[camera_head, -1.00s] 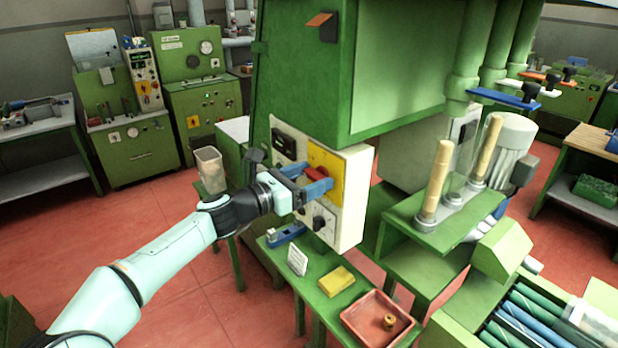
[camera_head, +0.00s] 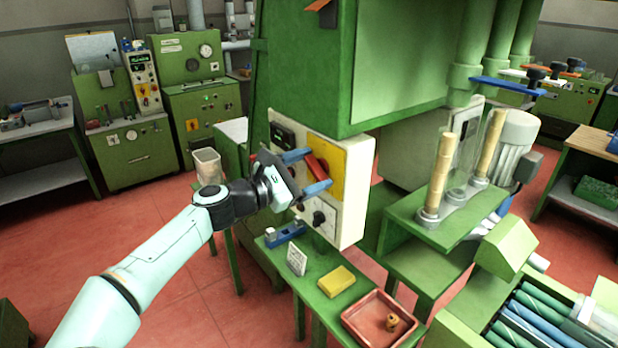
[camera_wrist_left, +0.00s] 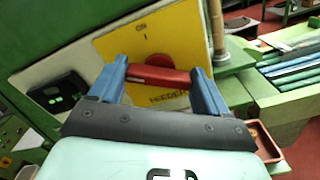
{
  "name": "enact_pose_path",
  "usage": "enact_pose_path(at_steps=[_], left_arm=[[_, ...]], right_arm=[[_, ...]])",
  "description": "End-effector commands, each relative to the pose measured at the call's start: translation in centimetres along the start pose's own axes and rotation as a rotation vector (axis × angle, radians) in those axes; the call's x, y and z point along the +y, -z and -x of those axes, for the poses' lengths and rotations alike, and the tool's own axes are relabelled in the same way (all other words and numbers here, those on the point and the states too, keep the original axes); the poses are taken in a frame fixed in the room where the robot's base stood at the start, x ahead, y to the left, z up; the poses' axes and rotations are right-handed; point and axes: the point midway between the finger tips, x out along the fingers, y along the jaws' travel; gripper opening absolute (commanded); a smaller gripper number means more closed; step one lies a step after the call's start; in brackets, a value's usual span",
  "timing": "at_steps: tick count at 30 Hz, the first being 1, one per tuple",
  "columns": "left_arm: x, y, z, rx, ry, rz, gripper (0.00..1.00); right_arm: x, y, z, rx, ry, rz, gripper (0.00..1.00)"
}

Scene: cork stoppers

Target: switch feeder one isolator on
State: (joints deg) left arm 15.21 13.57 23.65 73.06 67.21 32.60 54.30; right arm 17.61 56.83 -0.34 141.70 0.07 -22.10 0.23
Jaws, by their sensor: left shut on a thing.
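The feeder isolator is a red handle (camera_head: 317,167) on a yellow plate (camera_head: 330,160) on the front of a pale control box. In the left wrist view the handle (camera_wrist_left: 158,76) lies across between two blue fingers, and the plate (camera_wrist_left: 140,48) reads "ON", "I" and, partly covered, "FEEDER". The feeder number is hidden. My left gripper (camera_head: 318,169) is shut on the handle, one finger at each end. In the head view the handle slants down to the right. My right gripper is out of view.
The control box also carries a dark display (camera_head: 282,138) and a black knob (camera_head: 319,218). Below is a green table with a blue block (camera_head: 284,235), a white card (camera_head: 297,260), a yellow block (camera_head: 336,281) and a red tray (camera_head: 366,332). A green machine cabinet stands above.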

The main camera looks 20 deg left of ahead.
Motion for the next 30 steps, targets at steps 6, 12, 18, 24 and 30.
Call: enact_pose_path(at_steps=[6,12,18,24,30], left_arm=[[-0.3,0.2,0.0,0.000,0.001,-0.207,0.46],[-0.4,0.3,0.0,-0.001,0.001,-0.396,0.46],[-0.4,0.3,0.0,0.000,-0.001,-0.585,0.46],[-0.5,0.3,0.0,-0.001,0.000,-0.758,0.46],[-0.5,0.3,0.0,0.000,0.000,-0.894,0.46]], right_arm=[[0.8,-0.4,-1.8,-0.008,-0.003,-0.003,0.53],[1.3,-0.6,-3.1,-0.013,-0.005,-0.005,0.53],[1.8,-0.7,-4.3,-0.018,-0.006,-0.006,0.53],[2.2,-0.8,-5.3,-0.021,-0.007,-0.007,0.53],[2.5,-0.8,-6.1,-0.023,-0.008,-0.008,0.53]])
